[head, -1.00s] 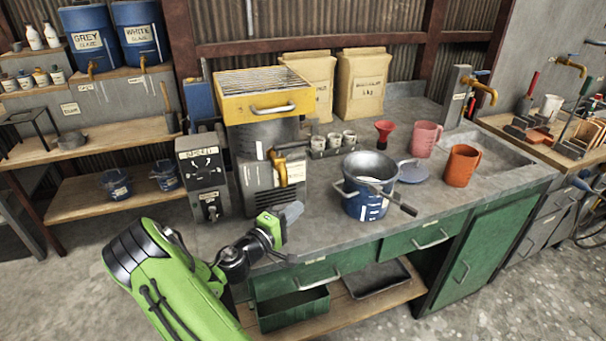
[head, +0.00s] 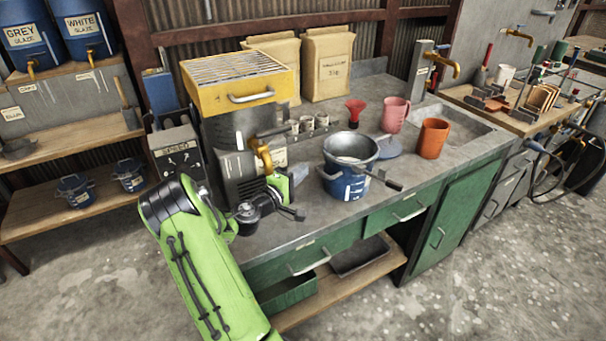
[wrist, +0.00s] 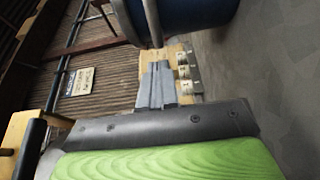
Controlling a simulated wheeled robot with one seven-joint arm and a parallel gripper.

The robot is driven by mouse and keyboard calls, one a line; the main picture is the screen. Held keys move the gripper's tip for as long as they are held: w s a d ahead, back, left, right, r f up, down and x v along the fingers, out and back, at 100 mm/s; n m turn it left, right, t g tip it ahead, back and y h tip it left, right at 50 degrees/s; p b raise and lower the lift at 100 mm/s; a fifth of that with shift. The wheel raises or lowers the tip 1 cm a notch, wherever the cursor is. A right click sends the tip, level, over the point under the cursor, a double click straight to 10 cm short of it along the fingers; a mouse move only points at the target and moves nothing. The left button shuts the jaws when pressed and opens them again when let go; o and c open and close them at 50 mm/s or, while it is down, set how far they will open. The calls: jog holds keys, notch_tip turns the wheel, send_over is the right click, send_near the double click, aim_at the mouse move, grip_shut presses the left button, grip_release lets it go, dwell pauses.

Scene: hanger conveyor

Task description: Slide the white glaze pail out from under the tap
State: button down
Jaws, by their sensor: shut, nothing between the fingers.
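Two blue pails stand on the lower shelf at the left of the head view, below the grey and white glaze barrels. The right one (head: 129,176) is roughly below the white glaze barrel (head: 85,27) and its tap (head: 91,58); the other pail (head: 75,190) is to its left. Their labels are too small to read, so I cannot tell for sure which is the white glaze pail. My gripper (head: 299,174) is over the bench, far right of both. Its grey fingers (wrist: 158,85) are shut and empty in the wrist view.
A larger blue pail (head: 345,186) with a bowl-like top and a handled tool stands close right of my gripper; its side fills the top of the wrist view (wrist: 195,12). A yellow-topped heater (head: 238,92) stands behind my arm. Floor is clear at the lower left.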

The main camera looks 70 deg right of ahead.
jog(key=shift+s+d, duration=0.2)
jog(key=shift+s, duration=0.3)
jog(key=shift+s+d, duration=0.45)
jog(key=shift+s, duration=0.35)
jog(key=shift+s+d, duration=0.4)
jog(key=shift+s, duration=0.4)
jog(key=shift+w, duration=0.15)
jog(key=shift+w+a, duration=0.15)
jog(key=shift+w, duration=0.15)
send_near(317, 170)
jog(key=w+a, duration=0.2)
jog(key=w, duration=0.1)
jog(key=shift+w+a, duration=0.25)
jog(key=shift+w, duration=0.05)
